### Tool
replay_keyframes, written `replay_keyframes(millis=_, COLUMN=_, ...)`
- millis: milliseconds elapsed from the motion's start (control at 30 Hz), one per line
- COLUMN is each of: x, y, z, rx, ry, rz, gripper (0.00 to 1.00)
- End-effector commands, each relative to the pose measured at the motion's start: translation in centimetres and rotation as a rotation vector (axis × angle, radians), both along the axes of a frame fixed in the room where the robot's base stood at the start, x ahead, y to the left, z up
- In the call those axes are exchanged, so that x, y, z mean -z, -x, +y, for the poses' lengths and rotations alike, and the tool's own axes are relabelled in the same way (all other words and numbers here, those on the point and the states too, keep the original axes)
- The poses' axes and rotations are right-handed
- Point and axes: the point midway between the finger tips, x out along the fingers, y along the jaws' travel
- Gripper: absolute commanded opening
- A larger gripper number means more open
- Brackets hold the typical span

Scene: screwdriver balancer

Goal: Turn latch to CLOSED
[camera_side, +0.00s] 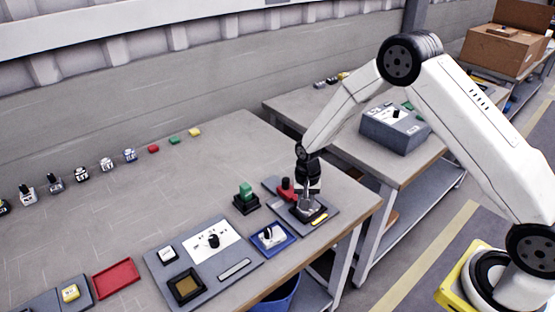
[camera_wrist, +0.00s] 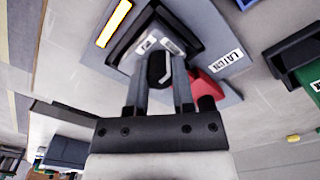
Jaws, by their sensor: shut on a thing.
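The latch is a dark square base (camera_side: 303,215) on a grey plate (camera_side: 328,212) near the table's front right edge. The plate's label (camera_wrist: 223,60) appears to read "LATCH" in the wrist view. My gripper (camera_side: 308,206) points down over this base. In the wrist view my gripper (camera_wrist: 158,82) has its two fingers on either side of the dark latch knob (camera_wrist: 158,68), shut on it. A light plate with small dark markings (camera_wrist: 172,46) lies under the knob. The markings are too small to read, so I cannot tell the latch's setting.
A red part with a black knob (camera_side: 286,190) sits beside my gripper. A yellow strip (camera_side: 320,219) lies on the plate. A green block (camera_side: 245,191) and a blue tray with a white part (camera_side: 269,236) stand to the left.

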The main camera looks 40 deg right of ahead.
Motion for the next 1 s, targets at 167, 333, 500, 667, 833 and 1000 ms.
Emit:
replay_keyframes(millis=167, x=-0.02, y=-0.01, z=0.00, rx=0.041, ry=0.000, rz=0.000, gripper=0.00)
replay_keyframes(millis=333, x=-0.02, y=-0.01, z=0.00, rx=0.050, ry=0.000, rz=0.000, gripper=0.00)
replay_keyframes(millis=500, x=-0.02, y=-0.02, z=-0.01, rx=0.049, ry=0.000, rz=0.000, gripper=0.00)
replay_keyframes(millis=667, x=-0.02, y=-0.02, z=-0.01, rx=0.049, ry=0.001, rz=-0.001, gripper=0.43)
replay_keyframes(millis=833, x=-0.02, y=-0.02, z=-0.01, rx=0.048, ry=0.000, rz=0.000, gripper=0.66)
replay_keyframes(millis=1000, x=-0.01, y=-0.01, z=0.00, rx=0.048, ry=0.000, rz=0.000, gripper=0.66)
